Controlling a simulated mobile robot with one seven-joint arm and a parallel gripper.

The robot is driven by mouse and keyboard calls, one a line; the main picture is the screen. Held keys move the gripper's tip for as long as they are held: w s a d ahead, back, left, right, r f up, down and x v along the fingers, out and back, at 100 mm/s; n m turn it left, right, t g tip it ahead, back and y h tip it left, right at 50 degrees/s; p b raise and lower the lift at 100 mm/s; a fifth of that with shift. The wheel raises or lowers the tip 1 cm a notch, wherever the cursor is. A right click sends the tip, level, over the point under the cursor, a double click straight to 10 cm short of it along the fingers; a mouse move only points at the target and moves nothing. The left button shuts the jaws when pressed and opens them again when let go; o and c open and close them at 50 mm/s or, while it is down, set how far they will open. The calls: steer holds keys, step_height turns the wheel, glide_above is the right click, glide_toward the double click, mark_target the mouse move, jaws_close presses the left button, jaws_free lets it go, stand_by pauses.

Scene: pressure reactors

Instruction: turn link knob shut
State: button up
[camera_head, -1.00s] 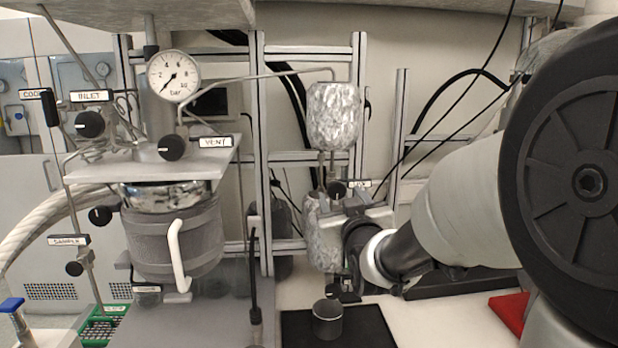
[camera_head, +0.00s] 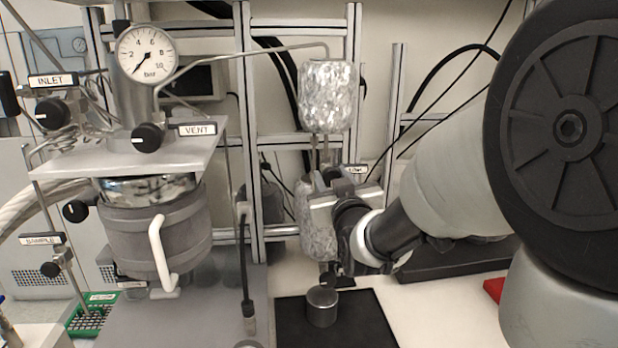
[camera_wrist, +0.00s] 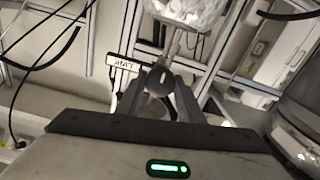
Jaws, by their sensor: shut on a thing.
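The link knob (camera_wrist: 160,81) is a round dark knob with a pale line on its face. It sits between the two fingers of my gripper (camera_wrist: 158,88) in the wrist view, and the fingers are shut on it. Its LINK label (camera_wrist: 123,63) is beside it, upside down in that view. In the head view my gripper (camera_head: 323,182) is at the knob's place between the upper foil-wrapped vessel (camera_head: 327,95) and the lower one (camera_head: 316,225). There the gripper largely hides the knob, and the LINK label (camera_head: 356,170) shows just to the right.
A reactor (camera_head: 155,235) with a pressure gauge (camera_head: 146,52) and INLET and VENT knobs stands at left. A dark cylinder (camera_head: 322,307) stands on a black mat (camera_head: 365,325) below my gripper. Metal frame rails (camera_head: 247,130) rise behind, and cables hang at right.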

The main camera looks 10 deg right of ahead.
steer(key=shift+m+b, duration=0.3)
steer(key=m+b, duration=0.3)
steer(key=shift+f, duration=0.15)
steer(key=m+b, duration=0.3)
steer(key=m, duration=0.1)
steer(key=shift+m+b, duration=0.35)
steer(key=shift+m, duration=0.05)
steer(key=m+b, duration=0.5)
steer(key=m, duration=0.1)
steer(key=shift+d, duration=0.1)
steer(key=shift+m+b, duration=1.25)
steer(key=shift+m, duration=0.45)
steer(key=o, duration=1.1)
